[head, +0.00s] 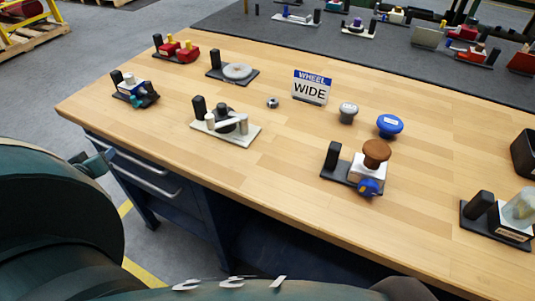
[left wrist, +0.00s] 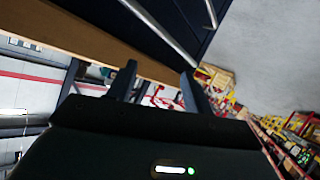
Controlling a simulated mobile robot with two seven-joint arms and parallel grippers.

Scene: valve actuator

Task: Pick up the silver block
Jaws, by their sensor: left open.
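I cannot tell for sure which thing is the silver block. A small silver piece (head: 272,102) lies alone on the wooden bench in front of the WHEEL WIDE sign. A pale grey-silver block (head: 520,208) stands on a dark base at the right edge of the head view. My left gripper (left wrist: 157,90) is open and empty in the left wrist view, with its two dark fingers apart near the bench's side. No block shows between them. My right gripper is not in view.
The wooden bench (head: 290,170) holds several valve fixtures, the WHEEL WIDE sign (head: 311,88), a grey knob (head: 348,112) and a blue knob (head: 390,125). A drawer handle (head: 145,178) sticks out from its front. A dark mat (head: 300,38) with more fixtures lies behind.

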